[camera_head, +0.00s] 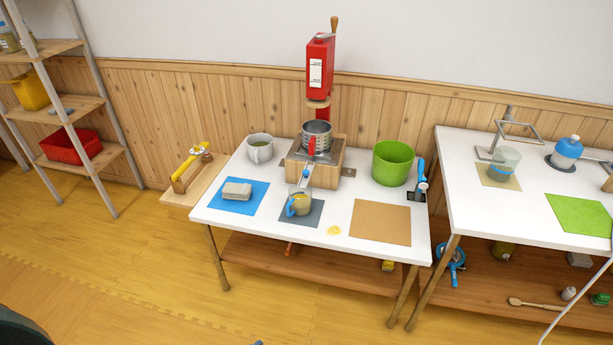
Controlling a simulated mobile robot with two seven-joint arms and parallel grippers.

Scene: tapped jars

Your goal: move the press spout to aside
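The press stands at the back of the white table (262,216), with a red upper body (320,62), a wooden block base (326,174) and a perforated metal basket (317,132) with a red handle. The press spout (304,181) is a narrow metal channel sloping from the base's front toward the viewer. Its lower end is over or close to a clear jug (299,204) with a blue handle and yellowish contents, on a grey mat (314,218). Whether they touch cannot be told. Neither of my grippers is in view.
A whitish mug (260,149) stands left of the press, a green bucket (391,163) right. A grey cloth stack (236,191) lies on a blue mat (250,207). A yellow spill (333,230) lies near the front edge. The brown mat (381,222) is bare.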

